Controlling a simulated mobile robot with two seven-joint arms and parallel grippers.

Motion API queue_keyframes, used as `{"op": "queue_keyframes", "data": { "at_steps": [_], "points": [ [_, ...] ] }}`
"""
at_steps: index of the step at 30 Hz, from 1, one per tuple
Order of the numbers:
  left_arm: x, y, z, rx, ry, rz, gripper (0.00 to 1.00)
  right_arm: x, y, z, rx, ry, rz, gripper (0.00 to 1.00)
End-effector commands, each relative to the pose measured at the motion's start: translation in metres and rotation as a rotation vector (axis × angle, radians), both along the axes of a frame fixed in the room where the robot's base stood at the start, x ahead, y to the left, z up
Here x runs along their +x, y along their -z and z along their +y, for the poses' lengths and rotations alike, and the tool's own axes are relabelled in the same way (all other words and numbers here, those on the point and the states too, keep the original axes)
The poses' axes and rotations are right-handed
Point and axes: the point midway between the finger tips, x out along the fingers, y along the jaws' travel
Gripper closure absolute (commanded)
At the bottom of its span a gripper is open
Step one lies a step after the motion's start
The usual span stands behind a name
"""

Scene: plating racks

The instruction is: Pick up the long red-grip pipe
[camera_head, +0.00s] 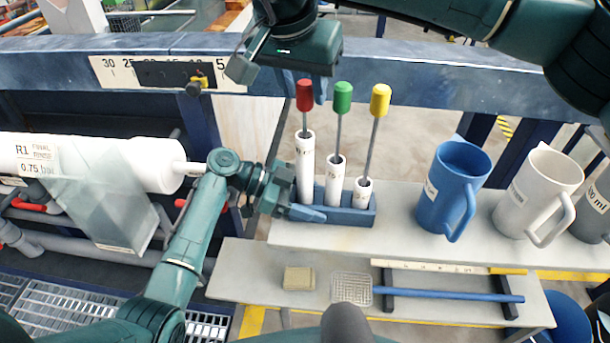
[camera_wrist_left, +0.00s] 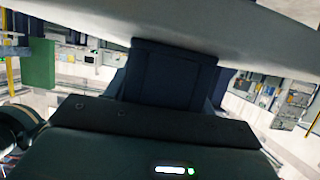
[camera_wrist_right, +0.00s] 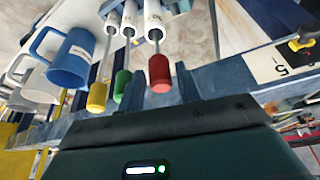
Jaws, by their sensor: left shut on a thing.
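The red grip (camera_head: 304,95) tops a thin grey rod standing in the tallest white tube (camera_head: 305,165), at the left of a blue rack (camera_head: 350,214). It also shows in the right wrist view (camera_wrist_right: 159,74). My right gripper (camera_head: 305,88) is open above the rack, with its blue fingers on either side of the red grip; small gaps show in the right wrist view. My left gripper (camera_head: 292,200) is shut on the left end of the blue rack, with one finger along its front; the exact contact is partly hidden.
Green (camera_head: 343,97) and yellow (camera_head: 380,100) grips stand close to the right. A blue jug (camera_head: 453,190) and white jug (camera_head: 540,190) stand further right. A blue rail (camera_head: 430,82) runs behind. A sponge (camera_head: 299,279) and blue-handled tool (camera_head: 450,295) lie on the lower shelf.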

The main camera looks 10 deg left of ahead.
Motion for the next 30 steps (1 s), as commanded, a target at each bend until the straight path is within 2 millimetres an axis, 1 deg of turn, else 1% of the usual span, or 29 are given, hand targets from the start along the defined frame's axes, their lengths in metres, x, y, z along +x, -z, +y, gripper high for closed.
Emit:
{"op": "queue_keyframes", "data": {
  "at_steps": [1, 3, 6, 10, 23, 30],
  "points": [
    [0.0002, -0.0002, 0.0000, 0.000, -0.001, -0.001, 0.72, 0.0030, 0.0088, -0.0015, -0.001, 0.002, 0.004, 0.65],
    [0.0002, -0.0002, 0.0000, 0.000, -0.001, -0.001, 0.72, 0.0063, 0.0155, -0.0024, -0.001, 0.002, 0.001, 0.65],
    [0.0002, -0.0003, 0.0000, 0.000, -0.001, -0.001, 0.72, 0.0078, 0.0187, -0.0026, 0.001, 0.001, 0.001, 0.65],
    [0.0002, -0.0002, -0.0001, 0.000, -0.001, -0.001, 0.72, 0.0077, 0.0183, -0.0026, 0.000, 0.001, 0.000, 0.65],
    [0.0003, -0.0003, -0.0001, 0.000, -0.001, -0.001, 0.72, 0.0076, 0.0179, -0.0025, -0.001, 0.001, 0.000, 1.00],
    [0.0003, -0.0004, -0.0002, 0.000, -0.001, -0.001, 0.72, 0.0077, 0.0172, -0.0025, 0.000, 0.002, -0.001, 1.00]
  ]
}}
